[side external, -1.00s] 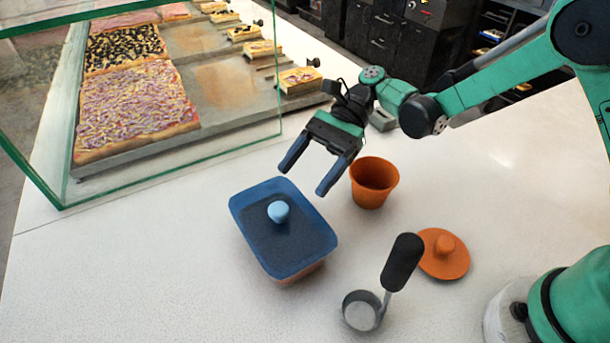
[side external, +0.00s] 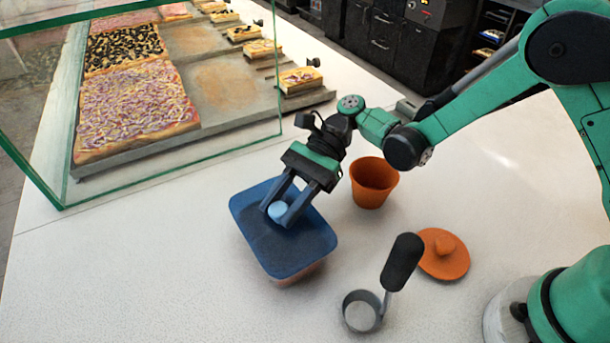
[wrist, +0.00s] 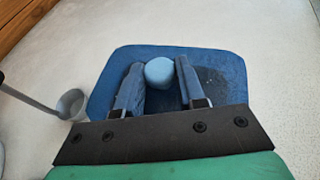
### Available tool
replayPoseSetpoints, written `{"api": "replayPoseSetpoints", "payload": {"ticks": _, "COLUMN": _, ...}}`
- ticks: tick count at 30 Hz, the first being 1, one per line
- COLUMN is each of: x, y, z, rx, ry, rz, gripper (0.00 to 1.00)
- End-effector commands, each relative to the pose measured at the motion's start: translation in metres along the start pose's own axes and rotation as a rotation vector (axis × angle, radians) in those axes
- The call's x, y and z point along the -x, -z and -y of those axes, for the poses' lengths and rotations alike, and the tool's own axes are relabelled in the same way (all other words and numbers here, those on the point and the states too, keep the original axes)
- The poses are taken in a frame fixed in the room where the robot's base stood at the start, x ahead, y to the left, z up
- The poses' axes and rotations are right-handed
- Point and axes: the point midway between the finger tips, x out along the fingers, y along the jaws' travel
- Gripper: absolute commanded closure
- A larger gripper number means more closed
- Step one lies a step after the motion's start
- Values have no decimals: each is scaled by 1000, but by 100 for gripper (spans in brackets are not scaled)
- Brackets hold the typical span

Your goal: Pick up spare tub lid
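A blue rectangular lid (side external: 300,244) with a round light-blue knob (side external: 278,210) lies on an orange tub (side external: 301,274) on the counter. My gripper (side external: 277,216) is over the lid, pointing down, with one finger on each side of the knob. The lid (wrist: 222,72) still appears to rest on the tub. A round orange lid (side external: 444,254) with a knob lies flat on the counter at the right.
An open orange pot (side external: 372,182) stands close to the right of my gripper. A ladle with a black handle (side external: 402,262) stands in front of the round lid. A glass case (side external: 55,190) with pizzas is at the back left. The front left counter is clear.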

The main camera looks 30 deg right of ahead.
Motion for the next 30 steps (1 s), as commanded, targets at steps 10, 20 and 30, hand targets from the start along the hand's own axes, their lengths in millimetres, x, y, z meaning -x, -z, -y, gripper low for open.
{"api": "replayPoseSetpoints", "payload": {"ticks": 10, "x": 0, "y": 0, "z": 0, "rx": 0, "ry": 0, "rz": 0, "gripper": 100}}
{"api": "replayPoseSetpoints", "payload": {"ticks": 20, "x": 10, "y": -23, "z": 0, "rx": 0, "ry": 0, "rz": 0, "gripper": 100}}
{"api": "replayPoseSetpoints", "payload": {"ticks": 30, "x": 46, "y": -111, "z": -1, "rx": 0, "ry": 0, "rz": 0, "gripper": 100}}
